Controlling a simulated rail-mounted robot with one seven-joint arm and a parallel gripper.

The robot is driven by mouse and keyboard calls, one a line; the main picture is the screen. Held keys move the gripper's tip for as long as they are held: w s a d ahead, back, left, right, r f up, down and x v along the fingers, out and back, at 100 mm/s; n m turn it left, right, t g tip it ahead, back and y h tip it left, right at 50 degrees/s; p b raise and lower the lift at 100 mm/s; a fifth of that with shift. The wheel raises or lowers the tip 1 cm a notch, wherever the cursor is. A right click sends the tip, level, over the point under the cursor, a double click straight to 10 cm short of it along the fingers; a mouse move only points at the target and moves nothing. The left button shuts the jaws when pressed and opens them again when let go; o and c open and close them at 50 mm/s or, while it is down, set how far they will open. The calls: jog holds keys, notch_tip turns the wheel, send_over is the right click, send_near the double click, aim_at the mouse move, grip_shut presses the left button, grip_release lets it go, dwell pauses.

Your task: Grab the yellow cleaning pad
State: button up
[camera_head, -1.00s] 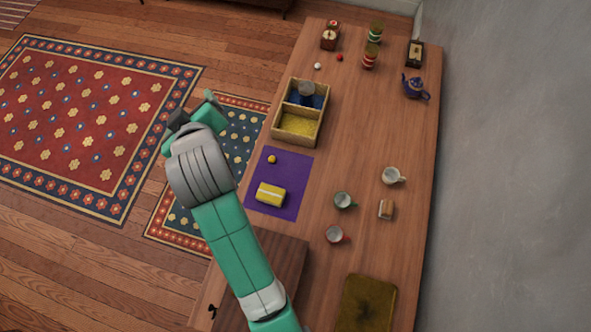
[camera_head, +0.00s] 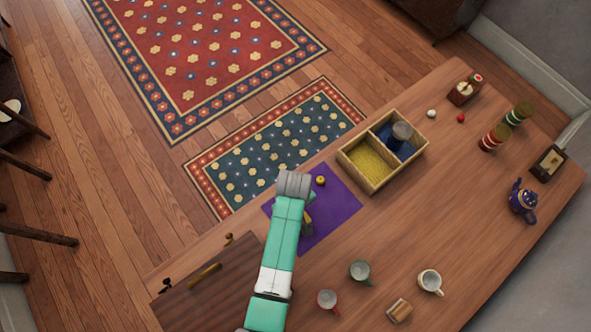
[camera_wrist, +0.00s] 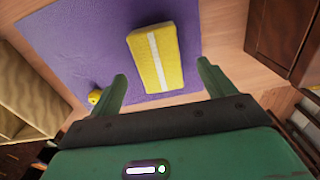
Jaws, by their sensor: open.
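The yellow cleaning pad is a yellow block with a white stripe, seen in the wrist view (camera_wrist: 156,58). It lies on the purple mat (camera_wrist: 70,40), a little tilted in the picture. My gripper (camera_wrist: 161,70) is open above the mat, its two green fingers apart, with the pad lying between and ahead of their tips. Nothing is held. The purple mat (camera_head: 335,208) shows to the right of the arm there.
A small yellow ball (camera_head: 320,181) sits on the mat, near the left finger in the wrist view (camera_wrist: 94,97). A wooden two-compartment box (camera_head: 378,190) stands beside the mat. Green (camera_head: 360,270) and red (camera_head: 327,299) mugs stand on the table nearby.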

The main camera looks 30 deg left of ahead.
notch_tip(320, 180, down, 4)
jog(key=shift+f+b, duration=0.2)
jog(key=shift+b, duration=0.25)
jog(key=shift+c, duration=0.4)
jog(key=c, duration=1)
notch_tip(320, 180, up, 10)
jog(key=p, duration=0.2)
jog(key=shift+r+p, duration=0.1)
jog(key=shift+p, duration=0.2)
